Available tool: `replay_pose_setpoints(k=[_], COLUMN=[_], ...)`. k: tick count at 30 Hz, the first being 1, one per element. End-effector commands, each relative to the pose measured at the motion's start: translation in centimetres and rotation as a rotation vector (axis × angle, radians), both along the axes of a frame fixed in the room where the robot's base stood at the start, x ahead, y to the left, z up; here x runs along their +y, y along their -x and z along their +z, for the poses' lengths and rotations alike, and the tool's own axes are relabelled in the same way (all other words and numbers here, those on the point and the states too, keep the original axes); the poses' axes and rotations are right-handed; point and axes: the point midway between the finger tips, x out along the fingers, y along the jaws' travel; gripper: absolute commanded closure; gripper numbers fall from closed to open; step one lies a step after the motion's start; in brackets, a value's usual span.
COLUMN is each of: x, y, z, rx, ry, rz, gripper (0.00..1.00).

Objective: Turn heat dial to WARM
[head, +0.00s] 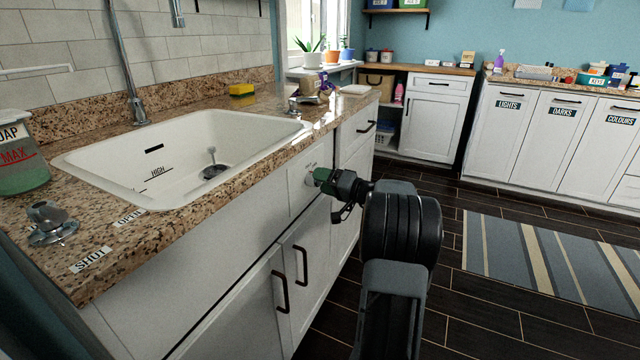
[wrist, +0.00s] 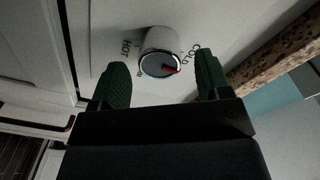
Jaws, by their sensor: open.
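The heat dial (wrist: 160,50) is a round white knob with a silver-rimmed face and a red pointer, on the white panel below the counter. In the wrist view the pointer lies toward the right of the face, on the side of the COLD label (wrist: 192,57). The HOT label (wrist: 126,48) is to the left of the knob. No WARM label is readable. My gripper (wrist: 160,67) is open, with one green finger on each side of the dial and visible gaps between. In the head view my gripper (head: 322,177) is at the cabinet front, by the dial (head: 309,180).
The granite counter (head: 210,200) with a white sink (head: 95,165) overhangs the panel. Cabinet doors with dark handles (head: 303,265) are below. A soap jar (head: 22,155) and chrome tap (head: 50,222) stand at left. Dark floor and a striped rug (head: 545,260) lie clear at right.

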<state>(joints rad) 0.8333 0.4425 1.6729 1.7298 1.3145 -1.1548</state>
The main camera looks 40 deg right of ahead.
Motion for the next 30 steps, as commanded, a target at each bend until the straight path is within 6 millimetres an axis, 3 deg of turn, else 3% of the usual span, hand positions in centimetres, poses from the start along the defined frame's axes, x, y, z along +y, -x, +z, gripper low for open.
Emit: replay_pose_setpoints(k=[6,16,30], x=[0.60,0.65,0.65], y=[-1.21,-1.36,-1.33], z=[0.01,0.04,0.03], rx=[-0.001,-0.001,0.000], ry=[0.000,0.000,0.000], rz=[0.001,-0.001,0.000], gripper=[0.30,0.30,0.74])
